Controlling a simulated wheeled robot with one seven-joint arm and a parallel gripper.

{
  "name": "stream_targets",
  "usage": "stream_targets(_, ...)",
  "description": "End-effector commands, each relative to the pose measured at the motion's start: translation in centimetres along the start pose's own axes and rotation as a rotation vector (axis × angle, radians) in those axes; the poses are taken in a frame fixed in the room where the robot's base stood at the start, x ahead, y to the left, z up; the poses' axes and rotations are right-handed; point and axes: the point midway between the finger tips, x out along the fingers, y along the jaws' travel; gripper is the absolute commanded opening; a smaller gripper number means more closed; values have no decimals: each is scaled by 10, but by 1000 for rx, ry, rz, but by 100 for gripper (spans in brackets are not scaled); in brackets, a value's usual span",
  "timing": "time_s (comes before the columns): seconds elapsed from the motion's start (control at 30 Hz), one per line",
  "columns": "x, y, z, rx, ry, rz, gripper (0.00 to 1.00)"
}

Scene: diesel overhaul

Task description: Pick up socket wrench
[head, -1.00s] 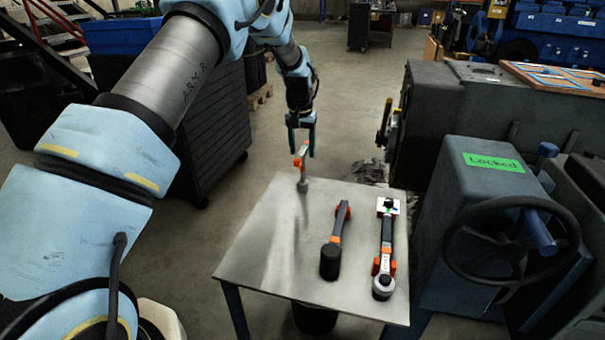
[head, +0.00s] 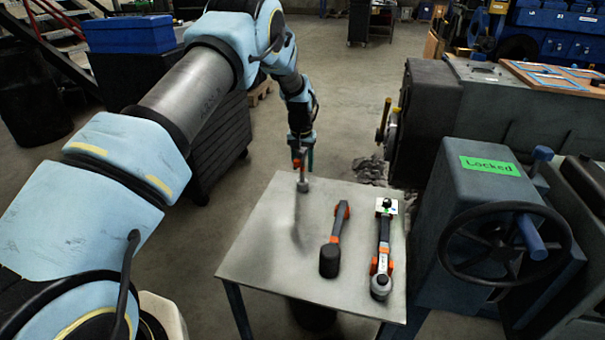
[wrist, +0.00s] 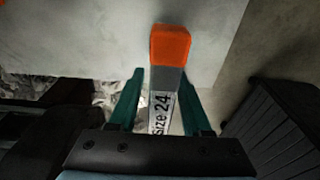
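My gripper (head: 303,164) is down at the wrench. In the wrist view my gripper's two green fingers (wrist: 158,100) stand apart, one on each side of the shaft, with a small gap showing at the left.
The grey table (head: 265,245) also holds a black-headed mallet (head: 331,256) and a longer orange-and-black ratchet tool (head: 382,265) at the right. A blue machine with a handwheel (head: 505,243) stands right of the table. A dark drawer cabinet (head: 222,125) stands behind at the left.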

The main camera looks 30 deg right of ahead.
Motion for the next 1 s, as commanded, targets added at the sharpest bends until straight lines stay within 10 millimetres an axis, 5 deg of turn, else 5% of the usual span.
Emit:
stream_targets(0.4,0,0,0,0,0,0,0)
stream_targets(1.0,0,0,0,0,0,0,0)
